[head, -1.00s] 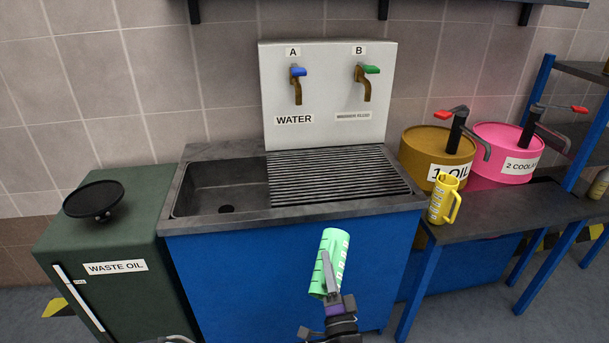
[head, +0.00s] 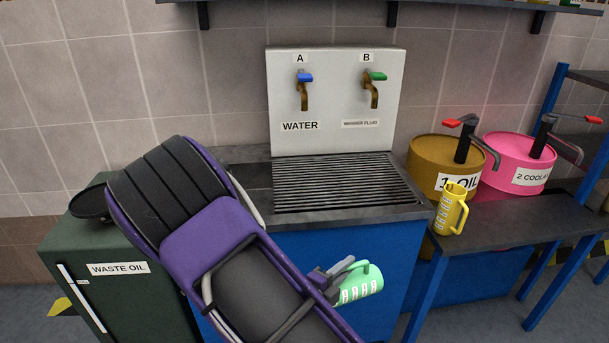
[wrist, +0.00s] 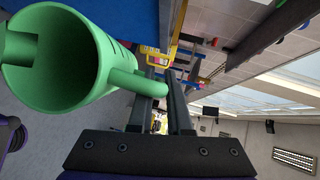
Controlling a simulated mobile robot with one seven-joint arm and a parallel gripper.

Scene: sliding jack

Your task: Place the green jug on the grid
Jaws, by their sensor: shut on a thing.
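The green jug (head: 360,285) is in front of the blue sink cabinet, below the counter's front edge, in the head view. My gripper (head: 335,272) is shut on it and holds it tilted, lying nearly on its side. In the wrist view the jug (wrist: 75,70) fills the upper left with its open mouth toward the camera, and the gripper fingers (wrist: 160,95) close around its handle. The inside that shows looks empty.
Tap A, water (head: 304,90), and tap B (head: 375,90) are on the white panel above the counter. A yellow jug (head: 450,212) stands on the right table by the oil drum (head: 435,165) and pink coolant drum (head: 520,165). A waste oil cabinet (head: 110,245) is left.

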